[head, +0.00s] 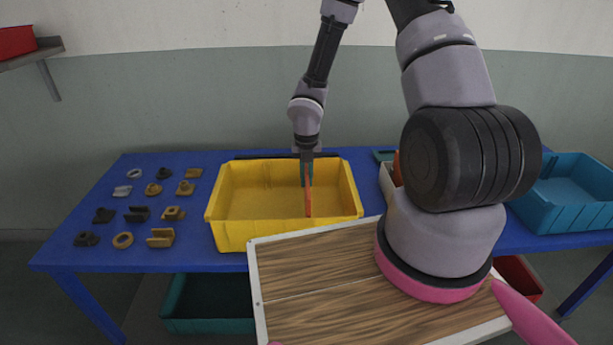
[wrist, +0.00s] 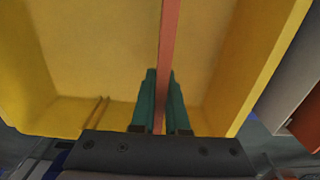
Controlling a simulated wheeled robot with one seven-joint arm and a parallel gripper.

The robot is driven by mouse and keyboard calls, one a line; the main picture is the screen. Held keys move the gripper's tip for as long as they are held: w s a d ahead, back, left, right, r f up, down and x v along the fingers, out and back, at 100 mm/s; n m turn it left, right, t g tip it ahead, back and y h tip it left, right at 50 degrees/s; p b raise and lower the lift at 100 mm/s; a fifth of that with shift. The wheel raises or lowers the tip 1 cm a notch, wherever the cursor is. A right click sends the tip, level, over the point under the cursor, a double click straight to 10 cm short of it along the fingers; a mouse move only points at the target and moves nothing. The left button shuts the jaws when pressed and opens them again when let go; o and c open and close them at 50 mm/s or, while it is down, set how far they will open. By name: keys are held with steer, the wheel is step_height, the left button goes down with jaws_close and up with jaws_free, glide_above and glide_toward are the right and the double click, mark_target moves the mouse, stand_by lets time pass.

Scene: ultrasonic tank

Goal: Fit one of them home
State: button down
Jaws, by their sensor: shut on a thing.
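My gripper (head: 307,182) points down into a yellow bin (head: 232,233) on the blue table. It is shut on a long, thin orange-red bar (head: 308,203), which extends below the fingers inside the bin. In the wrist view the bar (wrist: 168,38) runs out between the two teal fingers (wrist: 161,80), with the yellow bin floor (wrist: 100,45) behind it. I cannot tell whether the bar's far end touches the bin. Several small grey, tan and dark parts (head: 163,237) lie in rows on the table left of the bin.
A blue bin (head: 570,200) stands at the right of the table (head: 190,262). A pale container (head: 387,182) is partly hidden behind my arm. A wood-grained, white-edged board (head: 320,290) is in front. Two thin brown rods (wrist: 97,112) show inside the yellow bin.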

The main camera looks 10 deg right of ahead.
steer(key=shift+f, duration=1.7)
steer(key=c, duration=0.8)
jaws_free()
steer(key=shift+c, duration=0.2)
step_height(320, 180, up, 11)
steer(key=shift+f, duration=0.1)
